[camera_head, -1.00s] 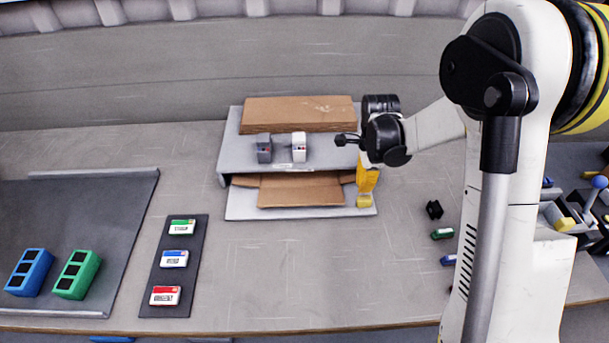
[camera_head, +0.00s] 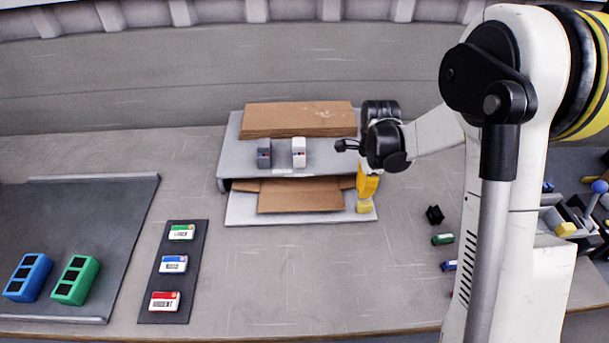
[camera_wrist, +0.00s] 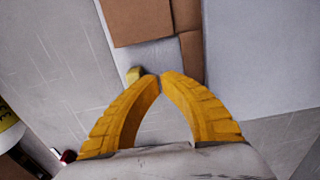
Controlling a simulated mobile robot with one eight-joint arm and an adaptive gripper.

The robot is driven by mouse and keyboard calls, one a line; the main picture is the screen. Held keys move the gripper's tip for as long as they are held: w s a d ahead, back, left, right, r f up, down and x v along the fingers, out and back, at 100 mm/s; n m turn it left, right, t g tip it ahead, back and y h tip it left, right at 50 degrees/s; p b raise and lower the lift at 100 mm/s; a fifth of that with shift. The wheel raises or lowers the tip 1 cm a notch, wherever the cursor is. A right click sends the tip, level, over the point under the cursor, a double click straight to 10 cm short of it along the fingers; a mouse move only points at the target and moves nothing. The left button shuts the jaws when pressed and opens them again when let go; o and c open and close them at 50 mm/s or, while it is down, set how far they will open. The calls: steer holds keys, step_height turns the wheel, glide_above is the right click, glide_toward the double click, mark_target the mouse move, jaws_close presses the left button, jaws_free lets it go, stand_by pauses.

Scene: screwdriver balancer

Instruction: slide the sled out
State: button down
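The sled is a pale grey plate (camera_head: 290,217) that sticks out from under a grey shelf (camera_head: 332,160), with brown cardboard on it. A small yellow block (camera_head: 364,206) stands at its front right corner; it also shows in the wrist view (camera_wrist: 133,75). My gripper (camera_head: 367,190) points down at the right end of the sled, close behind the block. In the wrist view its yellow fingertips (camera_wrist: 160,76) meet or nearly meet, with nothing visible between them. The block lies just left of the left fingertip; whether they touch is unclear.
A grey device (camera_head: 264,154) and a white device (camera_head: 299,152) stand on the shelf's front edge, before a brown board (camera_head: 298,118). A dark strip (camera_head: 160,315) with labelled blocks lies left. Small dark, green and blue pieces lie right. The table before the sled is clear.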

mark_target(379, 292)
steer(key=shift+w, duration=0.1)
stand_by(0.3)
steer(key=shift+w+f, duration=0.1)
steer(key=shift+w, duration=0.4)
steer(key=shift+f+b, duration=0.95)
steer(key=shift+f, duration=0.05)
steer(key=shift+s, duration=0.1)
steer(key=shift+s+b, duration=0.6)
steer(key=shift+s, duration=13.15)
steer(key=shift+w, duration=0.1)
